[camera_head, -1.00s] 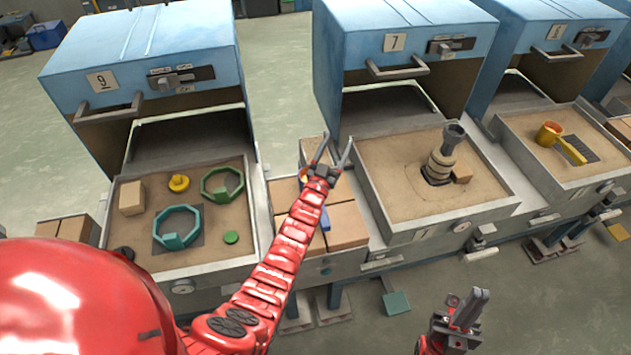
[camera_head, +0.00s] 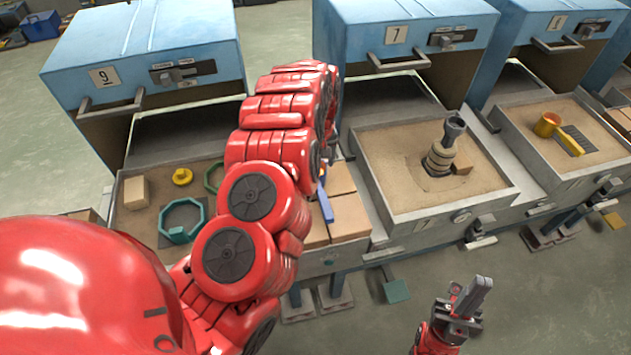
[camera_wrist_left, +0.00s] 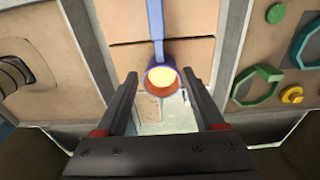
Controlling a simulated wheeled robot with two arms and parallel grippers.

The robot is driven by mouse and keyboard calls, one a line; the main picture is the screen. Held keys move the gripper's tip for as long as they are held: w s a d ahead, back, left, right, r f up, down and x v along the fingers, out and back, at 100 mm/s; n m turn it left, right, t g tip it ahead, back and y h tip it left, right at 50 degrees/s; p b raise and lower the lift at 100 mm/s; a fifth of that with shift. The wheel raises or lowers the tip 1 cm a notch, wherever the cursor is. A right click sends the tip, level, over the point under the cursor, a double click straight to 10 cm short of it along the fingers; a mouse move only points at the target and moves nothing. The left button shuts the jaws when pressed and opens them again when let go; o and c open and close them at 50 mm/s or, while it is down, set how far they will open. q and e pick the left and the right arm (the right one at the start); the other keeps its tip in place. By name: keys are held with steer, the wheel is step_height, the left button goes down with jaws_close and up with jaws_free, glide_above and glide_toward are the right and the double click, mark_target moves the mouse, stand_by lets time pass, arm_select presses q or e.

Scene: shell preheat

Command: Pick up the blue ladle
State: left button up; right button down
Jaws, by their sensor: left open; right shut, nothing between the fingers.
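The blue ladle lies on the tan blocks between the two sand trays. In the head view only part of its blue handle (camera_head: 326,206) shows beside my left arm, which hides the rest. In the left wrist view the ladle (camera_wrist_left: 162,81) shows its round bowl with a glowing yellow inside, its handle running to the top edge. My left gripper (camera_wrist_left: 162,82) is open, its fingers on either side of the bowl in the picture; I cannot tell how far above it they are. My right gripper (camera_head: 474,300) is shut and empty, over the floor at lower right.
Sand tray 9 (camera_head: 136,222), with green rings and a yellow piece, lies left. Sand tray 7 (camera_head: 385,190) holds a dark stacked column. A yellow ladle (camera_head: 548,124) lies in the right tray. Blue ovens (camera_head: 410,22) stand behind. Floor at lower right is mostly clear.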

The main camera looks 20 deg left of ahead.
arm_select(q)
steer(key=s+d+b, duration=0.1)
steer(key=s, duration=0.1)
steer(key=b, duration=0.5)
glide_above(321, 193)
steer(key=shift+g, duration=0.4)
step_height(321, 193, down, 6)
steer(key=shift+a+r, duration=0.15)
steer(key=shift+r, duration=0.05)
step_height(321, 193, down, 5)
steer(key=shift+r+p, duration=0.2)
steer(key=shift+p, duration=1.05)
steer(key=shift+f, duration=0.7)
steer(key=shift+f+p, duration=0.4)
steer(key=shift+p, duration=0.05)
steer(key=shift+w+d+f+p, duration=0.1)
steer(key=shift+d+f+p, duration=0.15)
steer(key=shift+f, duration=1.85)
